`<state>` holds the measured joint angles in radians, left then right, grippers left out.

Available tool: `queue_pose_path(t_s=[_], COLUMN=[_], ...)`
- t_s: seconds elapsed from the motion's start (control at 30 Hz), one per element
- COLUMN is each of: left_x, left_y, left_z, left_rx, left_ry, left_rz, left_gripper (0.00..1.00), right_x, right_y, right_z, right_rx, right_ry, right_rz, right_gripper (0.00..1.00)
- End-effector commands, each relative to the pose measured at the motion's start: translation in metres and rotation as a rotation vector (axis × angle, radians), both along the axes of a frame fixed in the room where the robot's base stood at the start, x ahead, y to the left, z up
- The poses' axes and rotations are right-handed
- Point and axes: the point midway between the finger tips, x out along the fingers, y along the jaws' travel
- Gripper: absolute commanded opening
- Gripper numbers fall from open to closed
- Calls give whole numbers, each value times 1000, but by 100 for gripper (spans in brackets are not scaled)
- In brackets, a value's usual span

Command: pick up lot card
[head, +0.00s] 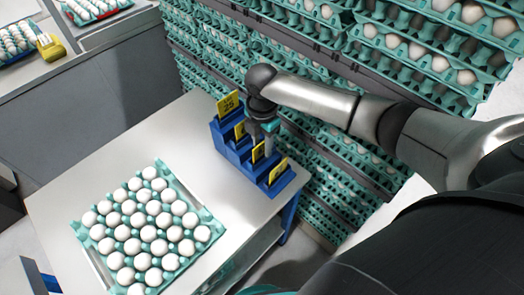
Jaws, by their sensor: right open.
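Several yellow lot cards stand in a stepped blue holder (232,150) at the right side of the white table. The farthest card (228,104) stands tallest and shows a dark number that looks like 25. Another card (258,152) and the nearest card (278,170) stand in the lower steps. My right gripper (268,138) points down over the holder, close beside the middle cards. It is open, and its fingers are small and partly hidden by the wrist. I cannot tell whether a finger touches a card. My left gripper is not in view.
A teal tray (204,214) full of white eggs lies on the white table (70,185). Stacked teal egg trays (335,150) rise close behind the holder and my right arm. Grey counters with more egg trays stand at the upper left. The table's left part is bare.

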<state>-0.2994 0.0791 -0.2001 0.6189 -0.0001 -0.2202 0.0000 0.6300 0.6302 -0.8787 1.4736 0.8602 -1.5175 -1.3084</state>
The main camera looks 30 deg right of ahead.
Motion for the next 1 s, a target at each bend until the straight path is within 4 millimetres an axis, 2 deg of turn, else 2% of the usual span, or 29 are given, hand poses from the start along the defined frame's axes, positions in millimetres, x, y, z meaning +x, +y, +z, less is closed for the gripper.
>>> queue_pose_path(t_s=[0.23, 0.6, 1.0], left_x=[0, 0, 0], left_y=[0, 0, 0], left_z=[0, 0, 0], left_rx=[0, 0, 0], left_ry=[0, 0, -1], left_rz=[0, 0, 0], left_gripper=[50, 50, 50], right_x=[0, 0, 0], right_y=[0, 0, 0], right_z=[-2, -1, -1], right_rx=[0, 0, 0], right_ry=[-1, -1, -1], right_rz=[1, 1, 1], right_gripper=[40, 0, 0])
